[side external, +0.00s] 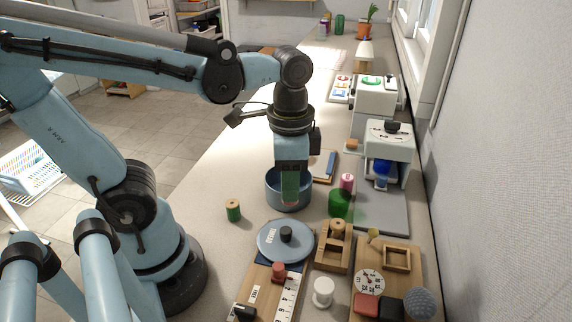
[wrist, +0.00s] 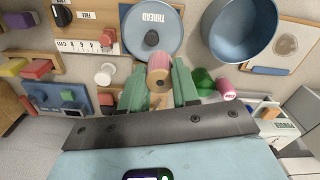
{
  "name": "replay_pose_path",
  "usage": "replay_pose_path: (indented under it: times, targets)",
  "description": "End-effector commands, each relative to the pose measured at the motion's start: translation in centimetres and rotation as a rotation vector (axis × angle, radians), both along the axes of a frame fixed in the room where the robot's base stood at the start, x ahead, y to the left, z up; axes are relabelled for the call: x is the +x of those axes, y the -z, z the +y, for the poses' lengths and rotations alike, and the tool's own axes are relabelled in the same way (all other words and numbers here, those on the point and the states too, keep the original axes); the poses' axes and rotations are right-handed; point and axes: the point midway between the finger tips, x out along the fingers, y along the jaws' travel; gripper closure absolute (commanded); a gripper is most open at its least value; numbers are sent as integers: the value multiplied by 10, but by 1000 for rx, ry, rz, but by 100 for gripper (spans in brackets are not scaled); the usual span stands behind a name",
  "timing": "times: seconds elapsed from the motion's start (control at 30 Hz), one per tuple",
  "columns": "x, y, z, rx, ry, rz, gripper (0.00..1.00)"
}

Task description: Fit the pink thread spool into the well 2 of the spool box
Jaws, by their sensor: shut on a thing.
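My gripper (wrist: 158,80) is shut on the pink thread spool (wrist: 159,62), which has a pale wooden end and pink winding, between its two green fingers. The number of each well cannot be read. In the wrist view my fingers hide most of the box.
The blue THREAD lid (side external: 272,240) lies left of the box. A green spool (side external: 233,211) stands farther left and a white spool (side external: 323,291) nearer. A green object (side external: 340,204) and a pink labelled one (side external: 346,182) stand behind the box. A dial board (side external: 368,281) lies right.

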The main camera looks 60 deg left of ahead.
Motion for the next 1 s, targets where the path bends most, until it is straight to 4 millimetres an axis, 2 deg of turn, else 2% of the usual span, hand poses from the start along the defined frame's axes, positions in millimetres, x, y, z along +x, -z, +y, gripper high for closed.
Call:
replay_pose_path:
  times: [0.03,0.3,0.53,0.67,0.77,0.87,1.0]
  targets:
    - [0,0,-16,0,16,0,99]
    - [-13,-2,-89,1,41,0,99]
    - [-33,-3,-134,1,51,0,99]
    - [-41,-4,-146,1,51,0,99]
    - [-40,-1,-148,1,48,0,99]
    - [-29,6,-140,1,42,0,99]
    - [-6,24,-122,1,39,0,99]
